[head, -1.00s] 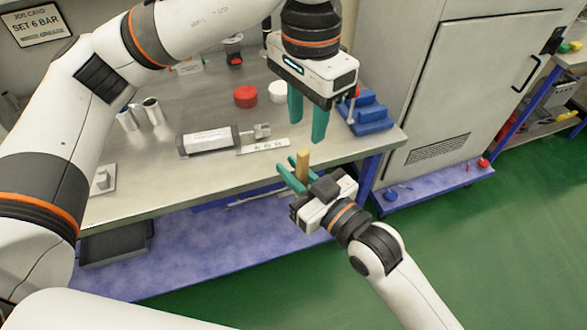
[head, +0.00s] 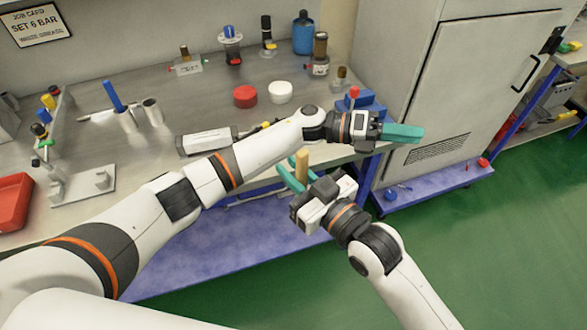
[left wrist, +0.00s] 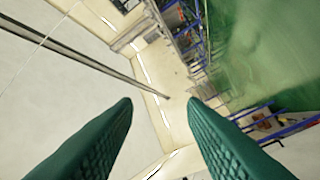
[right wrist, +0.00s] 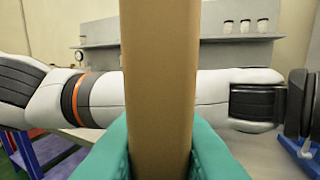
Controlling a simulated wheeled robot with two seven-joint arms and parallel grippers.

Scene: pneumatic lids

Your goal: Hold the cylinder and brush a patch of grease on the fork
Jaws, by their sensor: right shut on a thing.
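The cylinder (head: 205,141) is a pale grey body with dark ends, lying on the bench. My left forearm crosses in front of its rod end, so the fork is hidden in the head view. My left gripper (head: 402,132) points right, past the bench's right end. Its teal fingers are apart and empty in the left wrist view (left wrist: 160,105). My right gripper (head: 293,178) is shut on an upright tan handle (head: 302,166) at the bench's front edge. The handle fills the middle of the right wrist view (right wrist: 159,80); its bristles cannot be seen.
Metal cups (head: 152,111) stand left. A grey cabinet (head: 465,85) stands right.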

